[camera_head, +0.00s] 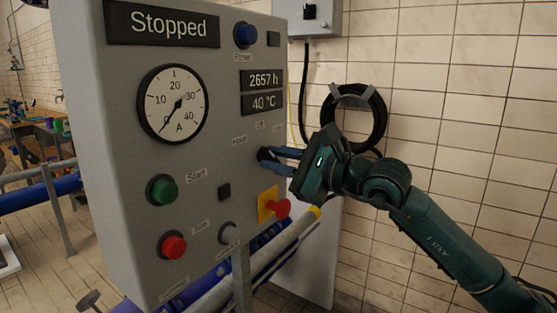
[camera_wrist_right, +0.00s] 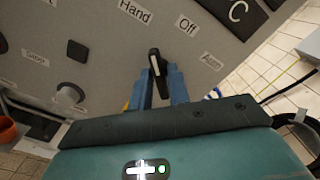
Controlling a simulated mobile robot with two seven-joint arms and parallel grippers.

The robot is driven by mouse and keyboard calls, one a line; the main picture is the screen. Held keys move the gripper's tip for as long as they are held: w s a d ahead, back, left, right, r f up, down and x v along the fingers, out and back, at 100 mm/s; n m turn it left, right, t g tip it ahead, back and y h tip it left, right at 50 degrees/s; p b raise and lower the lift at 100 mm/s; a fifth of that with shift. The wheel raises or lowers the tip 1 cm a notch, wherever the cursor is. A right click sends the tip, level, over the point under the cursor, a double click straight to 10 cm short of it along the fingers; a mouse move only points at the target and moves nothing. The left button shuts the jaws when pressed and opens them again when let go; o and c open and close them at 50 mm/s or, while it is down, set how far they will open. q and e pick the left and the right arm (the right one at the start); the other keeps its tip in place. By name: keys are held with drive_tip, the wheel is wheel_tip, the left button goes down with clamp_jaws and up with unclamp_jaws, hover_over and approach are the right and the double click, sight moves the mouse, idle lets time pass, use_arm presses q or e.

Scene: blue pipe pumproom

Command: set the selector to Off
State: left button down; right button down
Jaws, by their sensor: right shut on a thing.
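The selector (camera_wrist_right: 154,62) is a black knob with a white line on the grey control panel (camera_head: 110,110). In the right wrist view its line points up the picture, roughly between the labels Hand (camera_wrist_right: 135,10) and Off (camera_wrist_right: 187,24); I cannot tell its exact setting. The label Auto (camera_wrist_right: 211,62) is to the right. My right gripper (camera_head: 278,163) reaches the panel from the right, its blue fingers shut on the selector, one on each side. In the head view the knob (camera_head: 264,154) is partly hidden by the fingers. My left gripper is out of view.
A red emergency button (camera_head: 283,208) on a yellow plate sits just below my right gripper. Green (camera_head: 162,190) and red (camera_head: 173,246) buttons are further left. The display (camera_head: 165,25) reads Stopped. A black hose coil (camera_head: 377,118) hangs on the tiled wall behind my wrist.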

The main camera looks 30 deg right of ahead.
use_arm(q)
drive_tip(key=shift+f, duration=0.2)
use_arm(e)
drive_tip(key=shift+m, duration=0.3)
drive_tip(key=m+b, duration=0.1)
drive_tip(key=m, duration=0.1)
drive_tip(key=shift+f+m+b, duration=0.1)
drive_tip(key=shift+m+b, duration=0.3)
drive_tip(key=m, duration=0.3)
drive_tip(key=shift+m+b, duration=0.35)
drive_tip(key=shift+m, duration=0.05)
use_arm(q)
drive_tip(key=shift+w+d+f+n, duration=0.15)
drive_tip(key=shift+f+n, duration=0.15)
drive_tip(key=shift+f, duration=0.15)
use_arm(e)
drive_tip(key=shift+m, duration=0.7)
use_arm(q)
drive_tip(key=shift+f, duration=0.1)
use_arm(e)
drive_tip(key=c, duration=1.5)
unclamp_jaws()
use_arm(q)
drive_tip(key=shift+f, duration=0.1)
use_arm(e)
drive_tip(key=shift+s, duration=0.1)
